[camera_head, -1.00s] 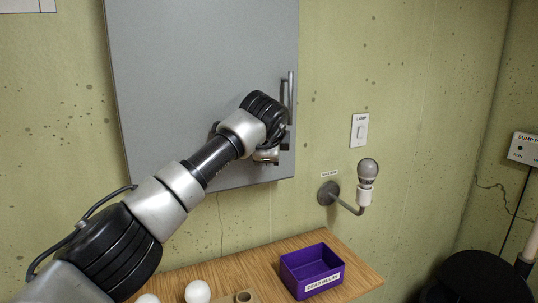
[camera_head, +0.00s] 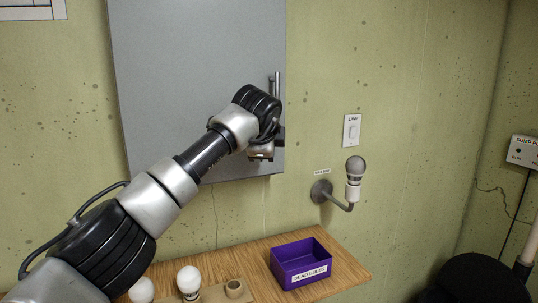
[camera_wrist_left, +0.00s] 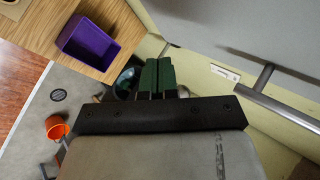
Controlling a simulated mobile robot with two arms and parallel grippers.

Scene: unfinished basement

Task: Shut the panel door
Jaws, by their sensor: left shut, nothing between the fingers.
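The grey panel door (camera_head: 190,60) hangs on the green wall in the head view. Its upright bar handle (camera_head: 276,90) is near the right edge. The handle (camera_wrist_left: 290,110) and part of the door face (camera_wrist_left: 275,35) also show at the right of the left wrist view. My left gripper (camera_head: 262,152) is in front of the door's lower right part, just below the handle. In the left wrist view its dark green fingers (camera_wrist_left: 157,75) are together and hold nothing. I cannot tell whether it touches the door, or how wide any gap behind the door is. My right gripper is out of view.
A wall lamp (camera_head: 355,168) and a light switch (camera_head: 352,130) are right of the door. Below, a wooden shelf (camera_head: 335,268) carries a purple bin (camera_head: 300,263), white bulbs (camera_head: 189,281) and a small holder (camera_head: 234,289). A black round object (camera_head: 475,280) stands at lower right.

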